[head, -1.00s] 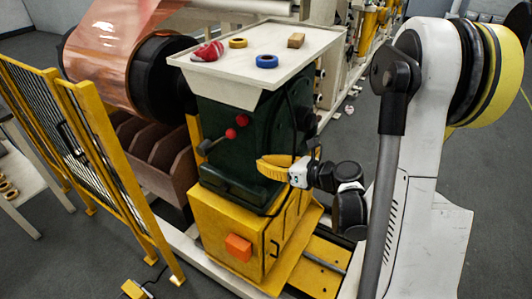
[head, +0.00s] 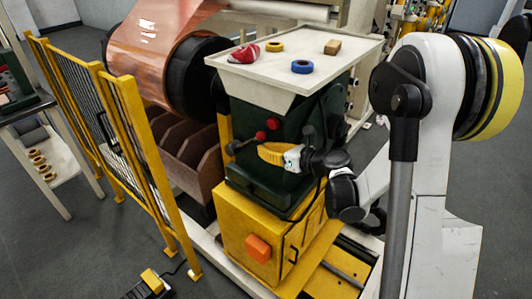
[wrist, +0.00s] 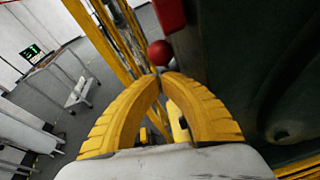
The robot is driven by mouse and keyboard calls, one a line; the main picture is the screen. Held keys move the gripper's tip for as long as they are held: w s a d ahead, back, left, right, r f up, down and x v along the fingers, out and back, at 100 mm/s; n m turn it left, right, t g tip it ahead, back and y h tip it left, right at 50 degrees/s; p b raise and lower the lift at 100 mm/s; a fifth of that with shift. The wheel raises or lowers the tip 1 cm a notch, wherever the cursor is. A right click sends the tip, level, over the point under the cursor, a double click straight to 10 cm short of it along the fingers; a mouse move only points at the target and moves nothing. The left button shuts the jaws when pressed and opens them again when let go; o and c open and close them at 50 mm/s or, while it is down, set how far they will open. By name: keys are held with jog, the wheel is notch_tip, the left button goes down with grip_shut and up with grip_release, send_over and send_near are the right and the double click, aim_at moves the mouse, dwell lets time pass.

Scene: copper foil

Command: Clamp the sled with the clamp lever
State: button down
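The green machine body (head: 290,178) stands on a yellow cabinet (head: 240,232) over a rail base, and I cannot tell which part is the sled. On its front is a dark lever (head: 237,146) with a red ball knob (head: 260,136), and a second red knob (head: 273,123) is just above. I cannot tell which is the clamp lever. My gripper (head: 261,151) is just below the knobs. In the wrist view its yellow fingers (wrist: 160,74) meet at the tips, empty. A red ball (wrist: 160,53) is just past the tips; I cannot tell if they touch.
A white tray top (head: 365,48) over the machine holds a red item (head: 246,53), yellow and blue rings and a tan block. A yellow fence (head: 135,140) stands left. Brown bins (head: 190,155) and a copper roll (head: 160,40) are behind. A yellow pedal (head: 152,280) lies on the floor.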

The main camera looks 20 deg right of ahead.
aim_at(259, 137)
jog(key=r, duration=0.1)
jog(key=w+a+r+p, duration=0.1)
jog(key=w+r, duration=0.1)
jog(key=shift+a+r+p, duration=0.25)
jog(key=shift+r+p, duration=0.1)
jog(key=shift+p, duration=0.05)
jog(key=shift+f, duration=0.1)
